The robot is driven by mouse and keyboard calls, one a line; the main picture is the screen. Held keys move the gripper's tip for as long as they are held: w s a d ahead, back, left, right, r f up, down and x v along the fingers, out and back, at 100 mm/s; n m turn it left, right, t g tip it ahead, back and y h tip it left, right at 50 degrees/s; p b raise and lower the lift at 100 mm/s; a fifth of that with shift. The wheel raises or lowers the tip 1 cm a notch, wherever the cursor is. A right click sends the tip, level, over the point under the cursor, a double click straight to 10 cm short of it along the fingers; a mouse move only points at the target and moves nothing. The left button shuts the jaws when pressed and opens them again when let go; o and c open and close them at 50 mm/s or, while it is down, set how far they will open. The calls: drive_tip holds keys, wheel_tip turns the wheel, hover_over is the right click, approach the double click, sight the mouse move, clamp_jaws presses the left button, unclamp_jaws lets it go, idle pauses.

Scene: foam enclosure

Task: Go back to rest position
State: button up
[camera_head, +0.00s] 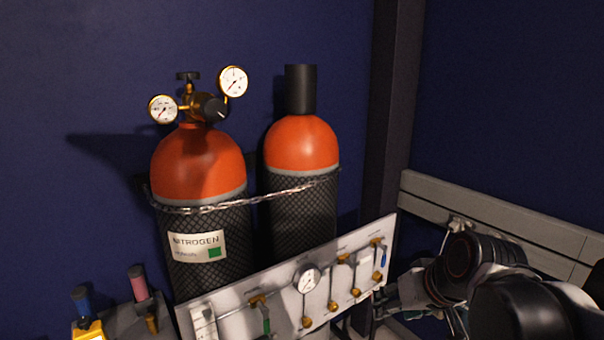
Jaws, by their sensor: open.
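My arm comes in from the lower right corner, with its dark links at the right edge of the valve panel. My gripper (396,298) shows as grey metal parts just right of the panel's lower right end. It is open, and I see nothing held in it. Its fingertips are small and partly hidden, so I cannot tell if it touches the panel.
A tilted white valve panel (232,318) with a gauge and several valves stands in front of two orange-topped cylinders (198,165) (302,145), held by a chain. Coloured-handled tools (139,283) stand at lower left. A grey rail (480,212) runs along the right wall.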

drive_tip(key=s+d+f+h, duration=0.1)
drive_tip(key=s+d+h, duration=0.1)
drive_tip(key=s, duration=0.9)
drive_tip(key=shift+d+f+m+t, duration=0.2)
drive_tip(key=shift+d+m+t, duration=0.05)
drive_tip(key=shift+m+t, duration=0.05)
